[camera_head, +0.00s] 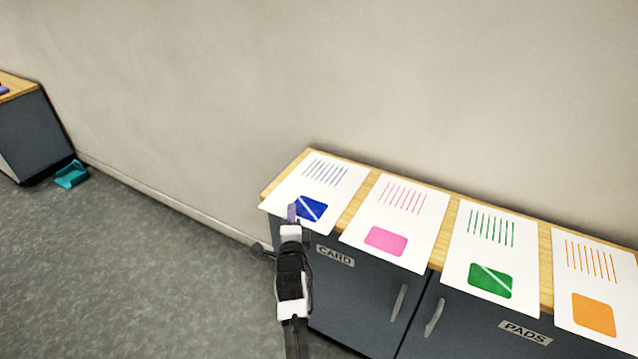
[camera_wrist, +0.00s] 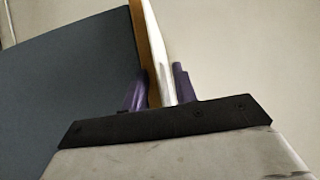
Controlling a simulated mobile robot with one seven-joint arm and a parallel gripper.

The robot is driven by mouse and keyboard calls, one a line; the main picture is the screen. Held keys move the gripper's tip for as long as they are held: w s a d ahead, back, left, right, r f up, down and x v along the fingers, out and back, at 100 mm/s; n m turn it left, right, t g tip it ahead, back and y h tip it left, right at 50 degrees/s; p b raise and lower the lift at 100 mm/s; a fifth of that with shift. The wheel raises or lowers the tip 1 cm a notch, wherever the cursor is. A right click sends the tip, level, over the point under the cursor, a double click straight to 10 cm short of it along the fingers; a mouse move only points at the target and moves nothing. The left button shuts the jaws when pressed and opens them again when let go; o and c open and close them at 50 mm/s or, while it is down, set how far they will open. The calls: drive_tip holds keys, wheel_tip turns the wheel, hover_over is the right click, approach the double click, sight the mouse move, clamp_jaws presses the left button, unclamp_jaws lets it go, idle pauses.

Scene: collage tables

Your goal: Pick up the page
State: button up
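Several white pages overhang the front edge of a wood-topped cabinet in the head view. The leftmost is the blue page (camera_head: 338,192), with blue lines and a blue patch crossed by a white diagonal. My gripper (camera_head: 291,212) is at its front edge, near the blue patch. In the wrist view, my gripper (camera_wrist: 160,88) has its two purple fingers apart, with the white page (camera_wrist: 160,60) seen edge-on between them. The page lies close to the right finger; whether it touches is unclear. The left finger is by the wooden edge (camera_wrist: 141,40).
To the right lie a pink page (camera_head: 400,222), a green page (camera_head: 490,245) and an orange page (camera_head: 595,285). The grey cabinet (camera_head: 365,300) has CARD and PADS labels and protruding handles. A teal object (camera_head: 72,175) lies on the floor at far left. Floor left of the cabinet is clear.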

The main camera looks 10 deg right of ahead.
drive_tip(key=shift+s, duration=0.1)
clamp_jaws()
drive_tip(key=shift+r, duration=0.15)
